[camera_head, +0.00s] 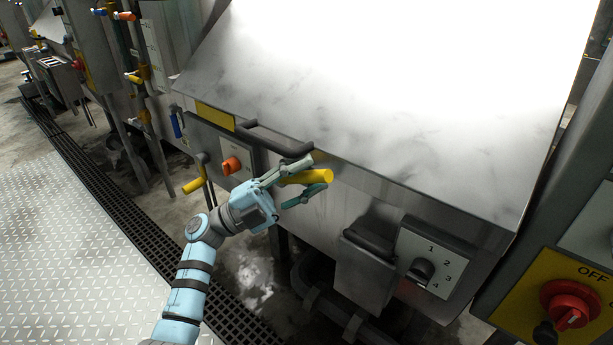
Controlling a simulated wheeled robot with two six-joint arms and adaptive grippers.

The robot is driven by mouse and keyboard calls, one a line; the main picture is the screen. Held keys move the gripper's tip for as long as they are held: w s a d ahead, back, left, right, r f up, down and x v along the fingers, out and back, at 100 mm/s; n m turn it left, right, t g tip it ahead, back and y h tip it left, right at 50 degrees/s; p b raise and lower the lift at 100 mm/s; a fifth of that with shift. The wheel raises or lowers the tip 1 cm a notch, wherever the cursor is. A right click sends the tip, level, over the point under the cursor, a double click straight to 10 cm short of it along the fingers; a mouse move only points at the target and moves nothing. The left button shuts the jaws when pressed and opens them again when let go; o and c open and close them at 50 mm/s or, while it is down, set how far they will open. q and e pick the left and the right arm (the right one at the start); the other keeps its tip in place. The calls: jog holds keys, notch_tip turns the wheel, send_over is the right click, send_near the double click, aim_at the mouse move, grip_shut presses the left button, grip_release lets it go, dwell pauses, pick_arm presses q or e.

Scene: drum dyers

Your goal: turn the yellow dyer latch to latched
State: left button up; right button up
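The yellow latch handle (318,177) is a short yellow bar at the front of the steel dyer, just under the edge of its sloped lid. It points to the right and toward me. My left gripper (309,183) is at this handle. Its fingers are spread, one above and one below the yellow bar, with some gap showing. The inner end of the handle and its mount are hidden behind the fingers. I cannot tell whether either finger touches it. My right gripper is out of view.
A dark lid handle (277,140) juts out just above my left gripper. To the left are an orange knob (231,165) and another yellow lever (193,186). A numbered dial (421,270) and a red switch (569,304) are at right. A floor grate (120,215) runs below.

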pick_arm(q)
jog(key=v, duration=0.8)
